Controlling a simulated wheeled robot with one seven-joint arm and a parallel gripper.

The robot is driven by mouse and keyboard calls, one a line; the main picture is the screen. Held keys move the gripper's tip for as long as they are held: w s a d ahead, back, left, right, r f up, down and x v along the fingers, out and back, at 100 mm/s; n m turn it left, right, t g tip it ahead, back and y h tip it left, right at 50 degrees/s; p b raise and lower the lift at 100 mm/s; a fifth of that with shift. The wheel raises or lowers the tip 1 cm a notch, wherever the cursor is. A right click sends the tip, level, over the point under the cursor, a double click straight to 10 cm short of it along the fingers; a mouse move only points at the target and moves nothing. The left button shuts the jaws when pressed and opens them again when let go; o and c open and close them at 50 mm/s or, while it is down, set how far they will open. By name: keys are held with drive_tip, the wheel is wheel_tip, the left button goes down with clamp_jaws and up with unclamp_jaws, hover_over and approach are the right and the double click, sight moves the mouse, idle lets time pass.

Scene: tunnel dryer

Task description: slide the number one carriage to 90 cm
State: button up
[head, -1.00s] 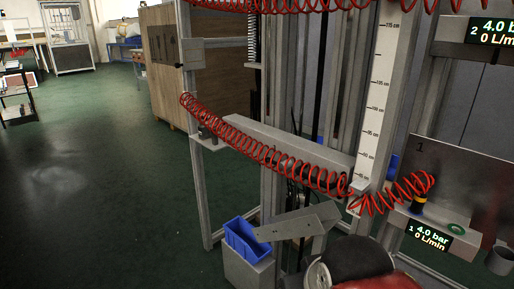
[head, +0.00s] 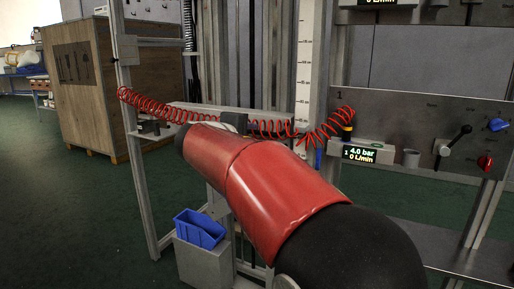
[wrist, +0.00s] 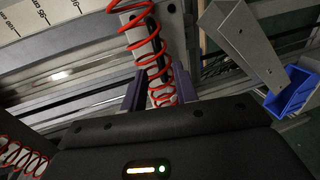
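A grey horizontal beam (head: 255,121) crosses the upright rails, with a red coiled hose strung along it; it may be the number one carriage, but no number shows on it. A white scale strip (head: 306,62) stands upright at its right end; its marks are too small to read here. In the wrist view, the scale (wrist: 48,18) appears upside down at top left, with 95 and 100 cm marks. My gripper (wrist: 159,88) is open, with a dark purple finger either side of a grey bar and the red hose (wrist: 157,70). My red arm hides the gripper in the head view.
A panel marked 1 (head: 415,118) at right carries a black lever, blue and red knobs, and a display (head: 368,154) reading 4.0 bar, 0 L/min. A blue bin (head: 200,228) sits low on a grey box. A wooden crate (head: 80,95) stands behind left. Green floor is clear at left.

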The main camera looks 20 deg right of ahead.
sight(261, 133)
drive_tip(key=x, duration=0.7)
drive_tip(key=shift+w+d, duration=0.2)
drive_tip(key=shift+d, duration=0.1)
clamp_jaws()
